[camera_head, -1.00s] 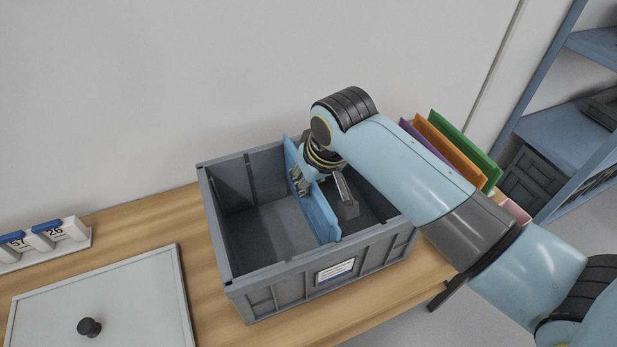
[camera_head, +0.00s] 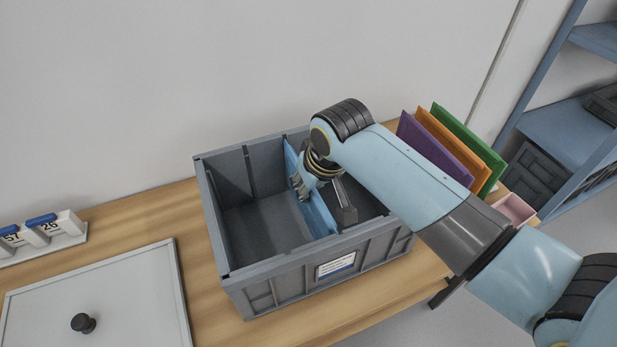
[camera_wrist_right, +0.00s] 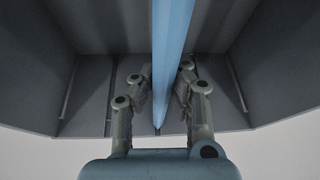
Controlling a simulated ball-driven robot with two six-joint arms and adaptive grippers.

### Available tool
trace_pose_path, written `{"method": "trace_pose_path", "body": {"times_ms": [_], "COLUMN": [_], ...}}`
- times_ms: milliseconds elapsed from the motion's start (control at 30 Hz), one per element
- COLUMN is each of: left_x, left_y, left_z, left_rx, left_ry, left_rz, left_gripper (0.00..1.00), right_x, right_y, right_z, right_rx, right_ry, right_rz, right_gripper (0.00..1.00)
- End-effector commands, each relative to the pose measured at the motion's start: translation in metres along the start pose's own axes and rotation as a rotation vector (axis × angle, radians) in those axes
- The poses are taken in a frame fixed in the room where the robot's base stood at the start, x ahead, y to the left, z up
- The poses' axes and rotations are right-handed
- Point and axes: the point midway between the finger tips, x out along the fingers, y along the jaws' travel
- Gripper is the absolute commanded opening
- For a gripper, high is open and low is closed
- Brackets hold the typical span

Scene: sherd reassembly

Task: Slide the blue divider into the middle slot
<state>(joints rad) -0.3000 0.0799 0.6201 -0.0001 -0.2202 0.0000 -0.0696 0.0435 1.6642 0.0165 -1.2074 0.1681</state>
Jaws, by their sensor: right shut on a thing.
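The blue divider (camera_head: 320,217) stands upright across the grey crate (camera_head: 285,286), running from its back wall to its front wall. Its top edge is near the rim, and the crate hides its lower edge. My right gripper (camera_head: 305,188) reaches down into the crate and is shut on the divider's upper part. In the right wrist view, the fingers (camera_wrist_right: 164,74) sit on either side of the divider (camera_wrist_right: 172,30). Vertical ribs mark slots on the crate's walls; the arm and divider hide part of the right side. My left gripper is out of view.
Purple (camera_head: 428,146), orange (camera_head: 462,150) and green (camera_head: 478,147) panels stand right of the crate, with a pink tray (camera_head: 514,208) nearby. A grey lid (camera_head: 125,295) with a black knob lies at left, below a number display (camera_head: 45,236). A wall closes the back.

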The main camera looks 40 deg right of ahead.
Motion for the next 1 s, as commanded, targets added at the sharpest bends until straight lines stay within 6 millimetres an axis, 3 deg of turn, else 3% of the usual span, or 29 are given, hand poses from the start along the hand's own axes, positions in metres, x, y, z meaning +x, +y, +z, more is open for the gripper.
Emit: {"method": "trace_pose_path", "body": {"times_ms": [433, 800, 833, 1000], "left_x": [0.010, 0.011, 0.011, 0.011], "left_y": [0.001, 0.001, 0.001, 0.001], "left_z": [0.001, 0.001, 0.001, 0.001], "left_rx": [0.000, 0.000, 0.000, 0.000], "left_ry": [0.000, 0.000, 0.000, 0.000], "left_rz": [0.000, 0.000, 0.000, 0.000], "left_gripper": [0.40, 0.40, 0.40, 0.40], "right_x": [0.017, 0.018, 0.018, 0.018], "right_y": [0.001, 0.001, 0.001, 0.001], "right_z": [0.006, 0.007, 0.007, 0.007], "right_rx": [0.000, 0.000, 0.000, 0.000], "right_ry": [0.001, 0.001, 0.001, 0.001], "right_rz": [0.000, 0.000, 0.000, 0.000], "right_gripper": [0.00, 0.00, 0.08, 0.31]}}
